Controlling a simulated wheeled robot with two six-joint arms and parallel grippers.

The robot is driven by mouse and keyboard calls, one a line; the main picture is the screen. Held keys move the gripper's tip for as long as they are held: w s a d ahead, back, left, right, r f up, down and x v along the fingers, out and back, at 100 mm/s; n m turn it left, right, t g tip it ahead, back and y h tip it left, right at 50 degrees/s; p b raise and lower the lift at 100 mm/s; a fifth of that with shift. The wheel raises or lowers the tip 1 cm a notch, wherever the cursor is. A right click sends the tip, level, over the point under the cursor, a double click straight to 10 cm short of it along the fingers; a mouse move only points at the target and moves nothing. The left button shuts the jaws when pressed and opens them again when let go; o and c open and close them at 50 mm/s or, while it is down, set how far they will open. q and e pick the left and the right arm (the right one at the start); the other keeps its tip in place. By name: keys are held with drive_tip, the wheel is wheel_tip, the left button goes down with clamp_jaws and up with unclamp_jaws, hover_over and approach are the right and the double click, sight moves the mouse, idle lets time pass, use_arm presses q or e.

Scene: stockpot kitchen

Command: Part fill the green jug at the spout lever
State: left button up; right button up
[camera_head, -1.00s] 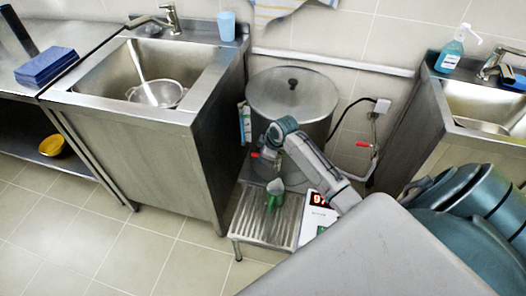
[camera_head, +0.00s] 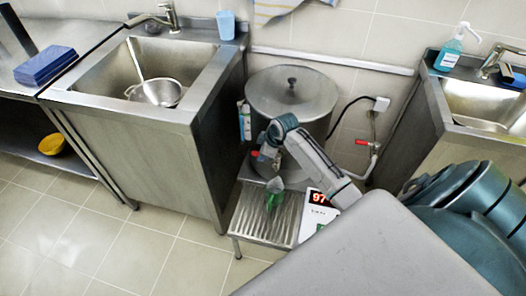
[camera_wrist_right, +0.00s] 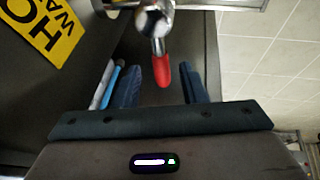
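The green jug (camera_head: 274,196) stands on the ribbed metal drip tray (camera_head: 252,222) below the large lidded pot (camera_head: 291,97). The red spout lever (camera_head: 254,154) is low on the pot's front. In the right wrist view the red lever (camera_wrist_right: 161,70) hangs from the metal tap between my finger tips. My right gripper (camera_wrist_right: 158,72) is open around it, with a gap on both sides. In the head view my right gripper (camera_head: 268,156) is small, beside the lever and above the jug. The jug's fill level cannot be made out. My left gripper is not in view.
A white card (camera_head: 317,213) marked 97 stands right of the tray. A second red-handled valve (camera_head: 363,143) is on the wall pipe. A sink cabinet (camera_head: 160,150) is close on the left. A yellow warning sign (camera_wrist_right: 42,28) is near the tap.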

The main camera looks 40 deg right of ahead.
drive_tip(key=v, duration=0.9)
drive_tip(key=shift+s+r, duration=0.2)
drive_tip(key=shift+r, duration=0.15)
